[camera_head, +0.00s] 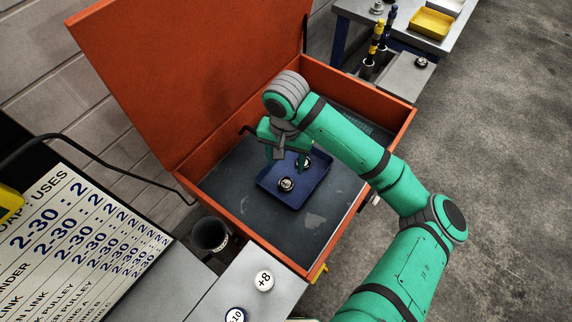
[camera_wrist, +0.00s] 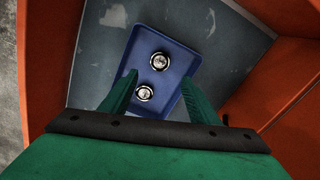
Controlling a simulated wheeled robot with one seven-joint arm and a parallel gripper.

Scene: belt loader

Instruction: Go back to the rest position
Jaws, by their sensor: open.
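My gripper (camera_head: 285,158) is open and empty inside the orange box (camera_head: 335,88), above the blue tray (camera_head: 268,187). In the wrist view my two green fingers (camera_wrist: 162,100) stand apart over the near part of the blue tray (camera_wrist: 184,62). Two round metal pieces lie in the tray. One (camera_head: 286,184) is in its front part; the other (camera_head: 304,161) is partly hidden by my gripper. Both pieces show in the wrist view, one farther (camera_wrist: 161,60) and one nearer (camera_wrist: 144,93), with no finger closed on either. My arm reaches over the box's right wall.
The box's raised lid (camera_head: 190,70) stands behind my gripper. A dark cup (camera_head: 210,235) and a white "+8" knob (camera_head: 264,281) are at the front. A bench with a yellow tray (camera_head: 432,24) is at the back right. The floor (camera_head: 500,150) on the right is clear.

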